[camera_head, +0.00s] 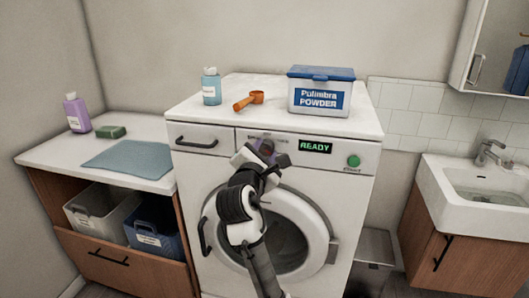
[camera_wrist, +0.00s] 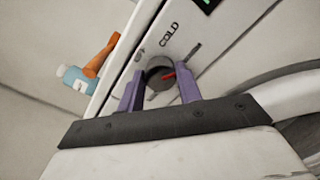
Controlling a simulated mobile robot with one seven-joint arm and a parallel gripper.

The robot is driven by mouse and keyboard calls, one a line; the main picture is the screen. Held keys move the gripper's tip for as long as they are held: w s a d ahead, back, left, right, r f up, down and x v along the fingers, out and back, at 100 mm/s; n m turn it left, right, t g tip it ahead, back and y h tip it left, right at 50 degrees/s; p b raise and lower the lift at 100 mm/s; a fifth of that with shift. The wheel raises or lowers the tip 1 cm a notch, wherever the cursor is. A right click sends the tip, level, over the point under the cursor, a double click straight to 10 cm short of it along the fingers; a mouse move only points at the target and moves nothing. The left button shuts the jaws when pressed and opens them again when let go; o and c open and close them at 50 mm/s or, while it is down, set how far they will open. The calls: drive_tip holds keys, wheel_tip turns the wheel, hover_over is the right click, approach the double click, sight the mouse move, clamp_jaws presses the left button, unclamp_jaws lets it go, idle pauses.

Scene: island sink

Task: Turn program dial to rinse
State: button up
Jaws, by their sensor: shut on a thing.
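The washing machine (camera_head: 190,170) stands in the middle of the head view. Its program dial (camera_wrist: 155,72) shows in the wrist view as a dark round knob with a red pointer mark toward the picture's right. My gripper (camera_wrist: 160,78) has its two purple fingers on either side of the dial and is shut on it. In the head view my gripper (camera_head: 264,151) is at the front panel, left of the READY display (camera_head: 315,147), and hides most of the dial. A COLD label (camera_wrist: 169,35) is readable beside the dial; other labels around it are too small or hidden to read.
A green start button (camera_head: 353,161) is right of the display, and the drawer (camera_head: 203,138) is at the panel's left. The round door (camera_head: 310,215) is below.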

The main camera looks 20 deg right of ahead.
drive_tip(key=shift+m, duration=0.4)
drive_tip(key=m, duration=0.2)
drive_tip(key=shift+f+m, duration=0.1)
drive_tip(key=shift+m, duration=0.2)
drive_tip(key=m, duration=0.3)
drive_tip(key=shift+m, duration=0.4)
drive_tip(key=m, duration=0.7)
drive_tip(key=shift+f, duration=0.1)
drive_tip(key=m, duration=0.4)
drive_tip(key=shift+m, duration=0.4)
drive_tip(key=m, duration=0.4)
drive_tip(key=shift+m+b, duration=0.3)
drive_tip(key=shift+b, duration=0.05)
drive_tip(key=o, duration=1)
